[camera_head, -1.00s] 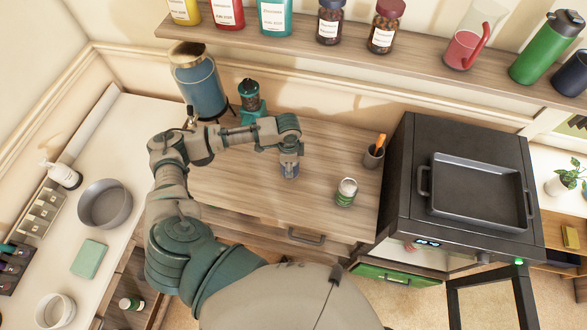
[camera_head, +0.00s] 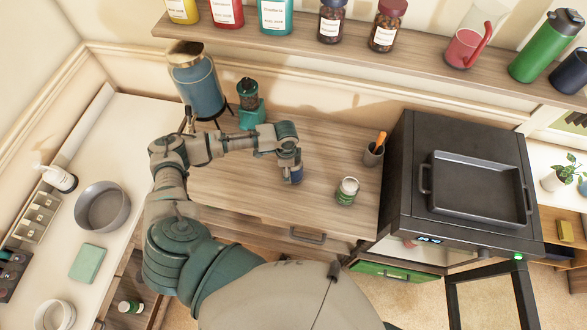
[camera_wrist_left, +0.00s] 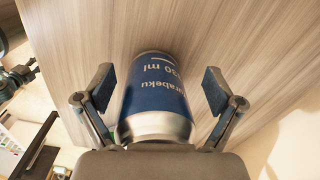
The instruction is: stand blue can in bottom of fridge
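The blue can (camera_head: 297,175) stands on the wooden counter, mostly covered by my left gripper in the head view. In the left wrist view the can (camera_wrist_left: 155,98) lies between the two fingers of my left gripper (camera_wrist_left: 160,88). The fingers are spread, with a gap on each side of the can. In the head view my left gripper (camera_head: 291,162) is over the can. A black boxy appliance (camera_head: 462,138) with a lit display stands right of the counter; I cannot tell whether it is the fridge. My right gripper is out of view.
A green-labelled can (camera_head: 347,191) and a cup with an orange-handled tool (camera_head: 373,153) stand right of my gripper. A blue dispenser (camera_head: 197,85) and a teal grinder (camera_head: 250,105) stand behind. A tray (camera_head: 480,188) lies on the appliance. A shelf (camera_head: 350,50) runs above.

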